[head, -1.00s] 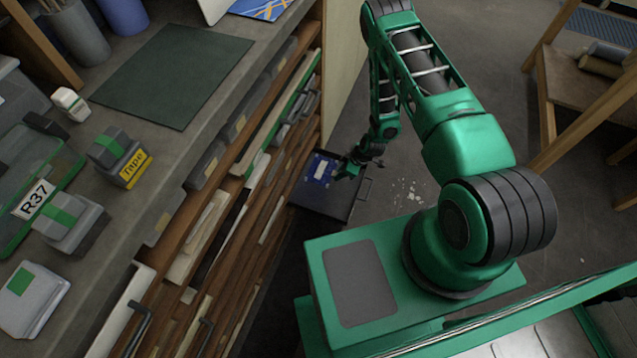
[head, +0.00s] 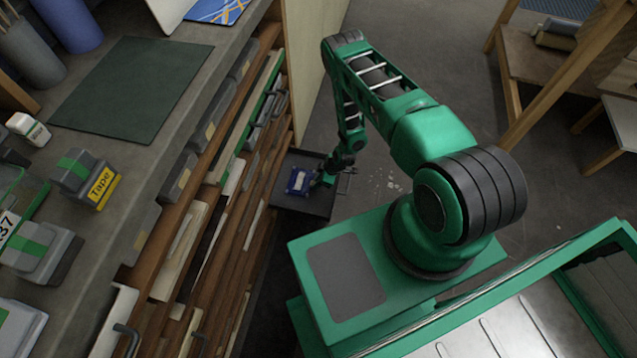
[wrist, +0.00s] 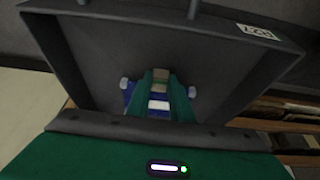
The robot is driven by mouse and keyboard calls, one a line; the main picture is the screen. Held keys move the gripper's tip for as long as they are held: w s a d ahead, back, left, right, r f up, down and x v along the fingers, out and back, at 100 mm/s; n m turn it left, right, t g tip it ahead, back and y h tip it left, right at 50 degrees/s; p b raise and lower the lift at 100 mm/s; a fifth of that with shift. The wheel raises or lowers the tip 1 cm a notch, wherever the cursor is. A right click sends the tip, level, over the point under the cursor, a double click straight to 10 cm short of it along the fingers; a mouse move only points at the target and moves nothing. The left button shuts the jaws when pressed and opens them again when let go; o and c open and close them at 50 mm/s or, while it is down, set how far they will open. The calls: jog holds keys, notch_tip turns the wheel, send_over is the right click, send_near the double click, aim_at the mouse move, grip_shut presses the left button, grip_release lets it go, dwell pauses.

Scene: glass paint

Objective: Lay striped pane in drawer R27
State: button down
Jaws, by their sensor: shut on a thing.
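The striped pane (head: 299,181) is a small blue piece with white bands. My gripper (head: 318,179) is shut on its edge, at the right side of the pane. Both are over the inside of an open dark grey drawer (head: 300,207); I cannot tell whether the pane touches its floor. In the wrist view my gripper (wrist: 159,92) points into the drawer (wrist: 225,75), and its green fingers hide most of the pane (wrist: 130,95). A white label (wrist: 258,32) on the drawer's front appears upside down and may read R27.
The bench (head: 215,70) with a dark green mat (head: 130,88) and tape boxes (head: 85,178) runs along the left. Slotted shelves with panes lie below it. A pale panel (head: 313,60) stands just behind the drawer. Floor (head: 400,190) is open to the drawer's right.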

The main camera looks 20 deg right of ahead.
jog(key=shift+f, duration=0.15)
jog(key=c, duration=1.6)
grip_release()
